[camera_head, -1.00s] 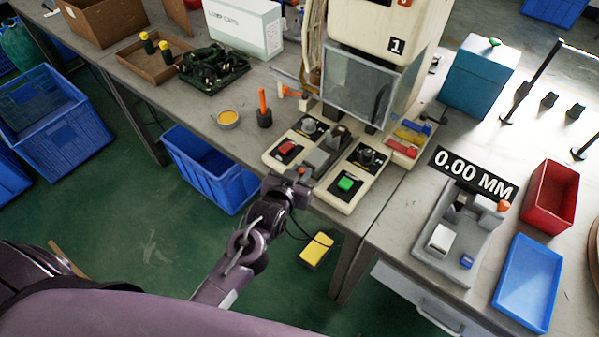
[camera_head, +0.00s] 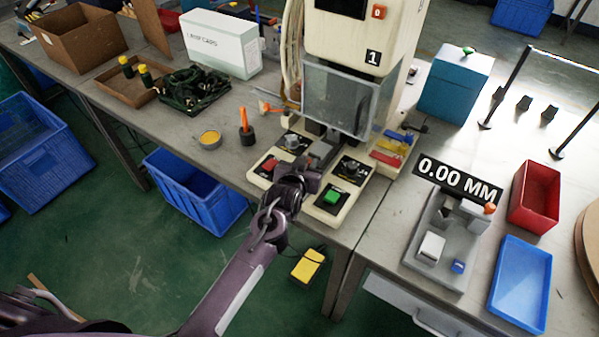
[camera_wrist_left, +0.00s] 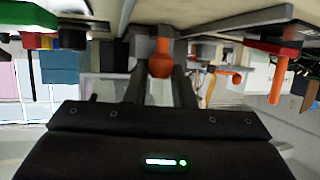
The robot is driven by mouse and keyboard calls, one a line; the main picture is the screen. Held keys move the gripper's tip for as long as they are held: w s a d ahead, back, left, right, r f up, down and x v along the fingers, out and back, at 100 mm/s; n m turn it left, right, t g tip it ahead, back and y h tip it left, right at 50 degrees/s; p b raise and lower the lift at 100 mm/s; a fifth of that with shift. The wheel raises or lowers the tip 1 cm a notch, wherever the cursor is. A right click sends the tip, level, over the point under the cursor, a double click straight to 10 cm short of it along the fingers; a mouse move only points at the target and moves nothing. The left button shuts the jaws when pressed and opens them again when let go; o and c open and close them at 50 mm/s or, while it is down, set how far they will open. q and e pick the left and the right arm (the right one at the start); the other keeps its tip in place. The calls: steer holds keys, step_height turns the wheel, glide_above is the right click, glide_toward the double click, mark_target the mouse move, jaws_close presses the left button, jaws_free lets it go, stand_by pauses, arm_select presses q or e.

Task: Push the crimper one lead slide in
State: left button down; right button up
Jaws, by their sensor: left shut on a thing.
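Crimper one (camera_head: 338,35) is the cream press marked 1, with a clear guard (camera_head: 340,98) in front. Its grey lead slide (camera_head: 322,154) lies between the red-button and green-button panels, below the guard. My left gripper (camera_head: 302,172) is at the front end of the slide and covers part of it in the head view. In the left wrist view my left gripper (camera_wrist_left: 160,82) has its two dark fingers on either side of the slide's orange knob (camera_wrist_left: 160,62), shut on it. The slide's inner end is hard to make out. My right gripper is not in view.
The red button (camera_head: 269,165) and green button (camera_head: 332,196) flank the slide. An orange-handled tool (camera_head: 244,122) stands to the left. A grey gauge fixture (camera_head: 437,238) is at right, with a blue tray (camera_head: 520,283). A yellow pedal (camera_head: 308,265) lies on the floor.

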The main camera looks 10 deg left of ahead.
arm_select(q)
steer(key=shift+w+r, duration=0.1)
steer(key=shift+r, duration=0.05)
steer(key=c, duration=1.5)
jaws_free()
steer(key=shift+d, duration=0.1)
steer(key=o, duration=0.3)
steer(key=shift+w+f, duration=0.2)
steer(key=shift+s, duration=0.1)
steer(key=shift+b+v, duration=0.3)
steer(key=shift+v, duration=3.6)
